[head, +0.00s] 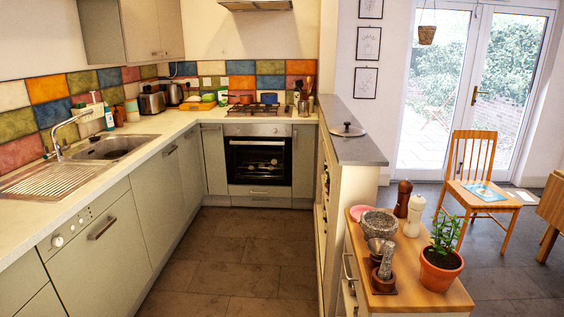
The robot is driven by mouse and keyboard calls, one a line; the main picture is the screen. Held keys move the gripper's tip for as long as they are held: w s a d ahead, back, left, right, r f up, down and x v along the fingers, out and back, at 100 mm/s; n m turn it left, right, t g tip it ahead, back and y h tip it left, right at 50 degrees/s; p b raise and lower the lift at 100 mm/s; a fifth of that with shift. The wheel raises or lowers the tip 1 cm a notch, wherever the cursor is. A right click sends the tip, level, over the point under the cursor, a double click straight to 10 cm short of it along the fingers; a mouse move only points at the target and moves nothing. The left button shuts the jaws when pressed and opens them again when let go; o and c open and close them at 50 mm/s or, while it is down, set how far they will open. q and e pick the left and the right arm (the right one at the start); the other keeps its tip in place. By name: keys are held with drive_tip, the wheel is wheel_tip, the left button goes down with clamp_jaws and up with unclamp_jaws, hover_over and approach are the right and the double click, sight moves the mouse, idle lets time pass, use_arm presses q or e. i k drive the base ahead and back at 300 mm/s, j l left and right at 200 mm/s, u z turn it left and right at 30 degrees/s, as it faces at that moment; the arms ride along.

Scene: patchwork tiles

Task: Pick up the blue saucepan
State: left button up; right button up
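A small, dark bluish pot (269,98) stands on the hob at the back of the kitchen. It may be the blue saucepan, but it is too small and far off to be sure. A reddish pan (241,99) stands to its left on the same hob. Neither of my grippers is in view.
The oven (258,160) is shut below the hob. Worktop and cabinets (98,237) line the left; a grey-topped divider (355,149) with a lid (347,130) stands right. A wooden-topped unit (425,285) holds a potted plant (441,266). The tiled floor (215,255) between is clear.

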sight(266, 98)
drive_tip(key=i+j, duration=0.3)
drive_tip(key=i, duration=0.15)
drive_tip(key=i+j+u, duration=0.1)
drive_tip(key=i+j, duration=0.25)
drive_tip(key=i, duration=0.15)
drive_tip(key=i+j, duration=0.25)
drive_tip(key=i, duration=0.2)
drive_tip(key=i+j+u, duration=0.1)
drive_tip(key=i+j, duration=0.2)
drive_tip(key=i, duration=0.15)
drive_tip(key=i+j, duration=0.25)
drive_tip(key=i, duration=0.25)
drive_tip(key=u, duration=0.05)
